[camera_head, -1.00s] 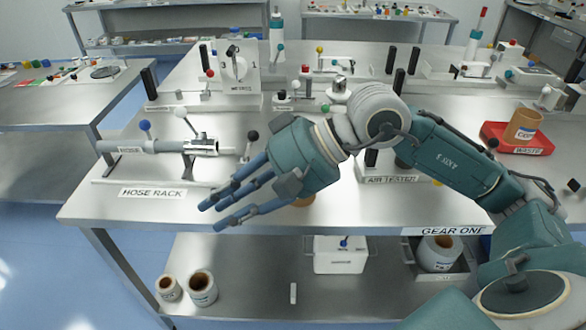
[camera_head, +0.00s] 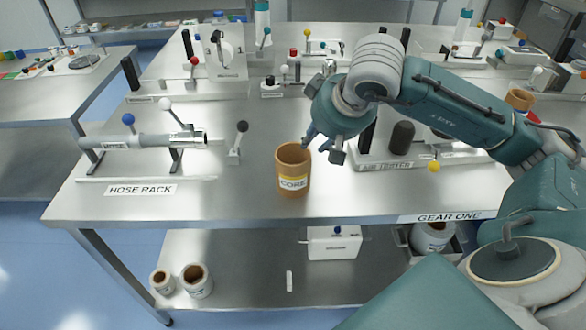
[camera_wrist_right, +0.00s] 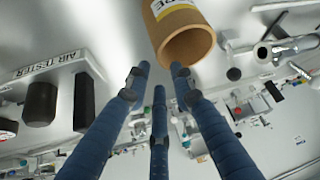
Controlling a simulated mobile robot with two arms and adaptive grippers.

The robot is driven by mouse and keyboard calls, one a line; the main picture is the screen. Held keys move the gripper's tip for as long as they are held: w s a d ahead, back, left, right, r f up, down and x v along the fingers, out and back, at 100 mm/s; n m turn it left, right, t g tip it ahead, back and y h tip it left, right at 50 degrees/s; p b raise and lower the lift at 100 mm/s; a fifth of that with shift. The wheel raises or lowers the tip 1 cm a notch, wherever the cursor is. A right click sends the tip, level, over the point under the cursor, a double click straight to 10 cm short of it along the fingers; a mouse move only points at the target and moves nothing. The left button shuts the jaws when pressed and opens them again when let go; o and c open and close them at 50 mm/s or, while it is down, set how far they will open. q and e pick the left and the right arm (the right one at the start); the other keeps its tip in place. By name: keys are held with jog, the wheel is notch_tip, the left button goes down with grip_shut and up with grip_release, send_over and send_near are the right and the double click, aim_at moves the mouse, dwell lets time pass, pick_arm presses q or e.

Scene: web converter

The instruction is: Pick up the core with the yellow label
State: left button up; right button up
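The core with the yellow label (camera_head: 292,170) is a brown, hollow cylinder standing upright near the front edge of the steel table. My left gripper does not show.
A hose rack (camera_head: 140,190) with a grey tube stands to the left. The air tester (camera_head: 385,165) with dark posts is close on the right. Another brown core (camera_head: 519,98) sits at the far right. White rolls (camera_head: 197,281) stand on the lower shelf.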

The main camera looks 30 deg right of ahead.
jog(key=x, duration=0.4)
jog(key=shift+s+a+f+p, duration=0.2)
jog(key=shift+f+p, duration=0.05)
jog(key=shift+p, duration=0.15)
grip_shut()
jog(key=shift+r, duration=0.2)
